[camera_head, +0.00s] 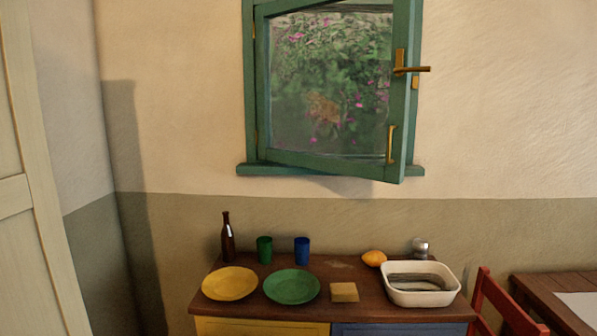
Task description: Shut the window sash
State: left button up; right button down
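The green window sash (330,165) hangs open in its green frame (249,90) on the wall. It is hinged on the left, and its right edge swings out toward me, past the sill (258,170). A brass lever handle (411,69) sits high on the sash's right stile and points right. A brass pull (391,144) sits lower on the same stile. Pink-flowered greenery shows through the pane. Neither of my grippers shows in the head view.
Below the window, a wooden sideboard (245,300) bears a bottle (227,238), cups, a yellow plate (230,284), a green plate (291,287), a lemon and a white basin (420,298). A red chair (497,305) and table (540,290) stand right. The wall beside the window is clear.

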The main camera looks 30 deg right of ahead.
aim_at(393, 172)
jog(key=z, duration=0.15)
jog(key=i, duration=1.1)
jog(key=z, duration=0.65)
